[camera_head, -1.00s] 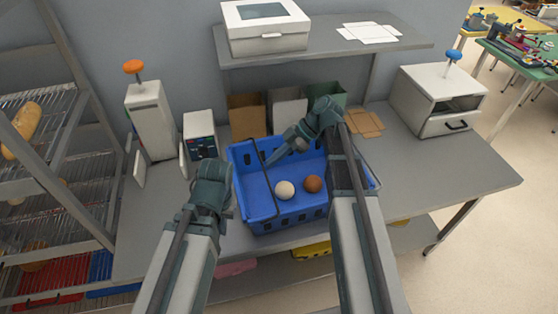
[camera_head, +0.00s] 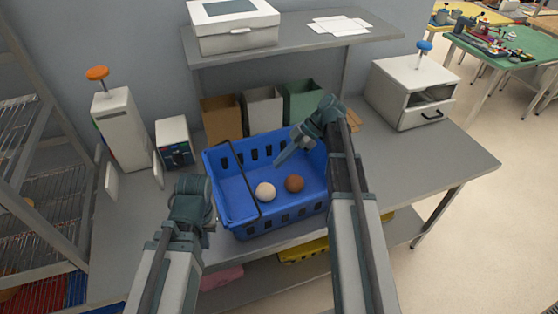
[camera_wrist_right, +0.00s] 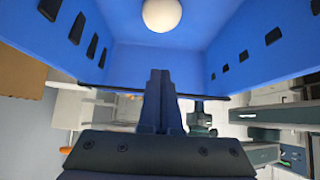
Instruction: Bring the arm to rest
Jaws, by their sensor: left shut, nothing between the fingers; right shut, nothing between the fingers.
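My right gripper (camera_head: 284,160) is above the blue basket, its fingers shut and empty, pointing down and to the left. In the right wrist view its closed fingers (camera_wrist_right: 160,100) show in front of the basket. My left gripper (camera_head: 208,226) is at the left of the basket, low near the table's front; its fingers are mostly hidden in the head view, and it holds nothing that I can see.
The blue basket (camera_head: 228,196) on the grey table (camera_head: 420,165) holds a cream ball (camera_head: 265,191) and a brown ball (camera_head: 294,183). Several open boxes stand behind it. A white drawer unit (camera_head: 408,92) is at the right, a white dispenser (camera_head: 122,130) at the left.

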